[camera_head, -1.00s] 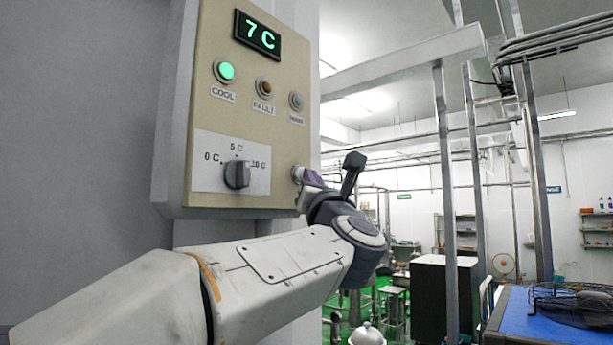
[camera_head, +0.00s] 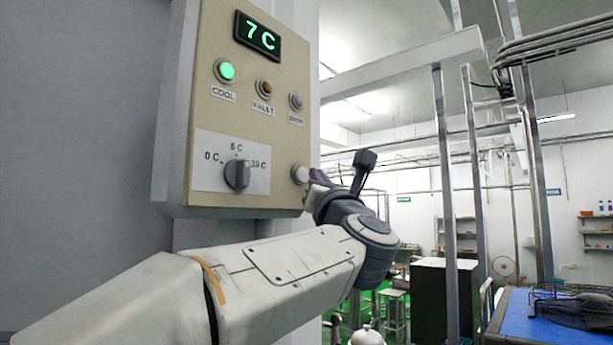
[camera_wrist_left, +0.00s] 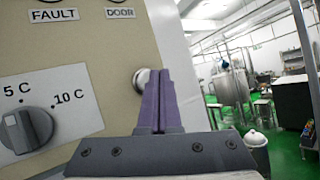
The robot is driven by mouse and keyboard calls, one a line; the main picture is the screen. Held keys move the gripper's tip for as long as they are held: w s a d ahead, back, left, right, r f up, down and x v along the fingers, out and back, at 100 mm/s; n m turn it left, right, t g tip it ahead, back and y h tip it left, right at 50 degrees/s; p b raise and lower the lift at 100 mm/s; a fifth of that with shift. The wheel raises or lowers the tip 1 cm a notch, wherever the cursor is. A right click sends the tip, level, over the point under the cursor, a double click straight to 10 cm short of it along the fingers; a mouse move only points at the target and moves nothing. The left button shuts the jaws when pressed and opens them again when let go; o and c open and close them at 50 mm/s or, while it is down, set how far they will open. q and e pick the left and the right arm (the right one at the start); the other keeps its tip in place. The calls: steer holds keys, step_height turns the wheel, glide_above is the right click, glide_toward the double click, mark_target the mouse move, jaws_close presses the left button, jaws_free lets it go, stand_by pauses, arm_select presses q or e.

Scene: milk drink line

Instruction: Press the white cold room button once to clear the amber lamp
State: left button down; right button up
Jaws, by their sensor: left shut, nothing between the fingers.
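The beige control panel (camera_head: 213,120) fills the left-centre of the head view. Its white button (camera_head: 300,174) sits at the lower right, right of the dial (camera_head: 237,174); in the left wrist view the button (camera_wrist_left: 139,78) is partly hidden behind my fingers. The amber lamp over the FAULT label (camera_head: 264,88) looks dim brown, the COOL lamp (camera_head: 225,71) glows green, and the DOOR lamp (camera_head: 296,101) is grey. My left gripper (camera_head: 318,178) is shut and empty, its purple fingers (camera_wrist_left: 160,100) close to the button; a small gap seems to show between them. My right gripper is not in view.
The display (camera_head: 258,36) reads 7 C. A grey wall stands left of the panel. Metal posts (camera_head: 447,200), a dark cabinet (camera_head: 440,300) and a blue-topped table (camera_head: 560,322) stand to the right. Open room lies right of the panel.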

arm_select(q)
steer(key=s+d, duration=0.1)
steer(key=d, duration=0.1)
steer(key=s+d, duration=0.2)
steer(key=shift+b, duration=0.4)
stand_by(0.7)
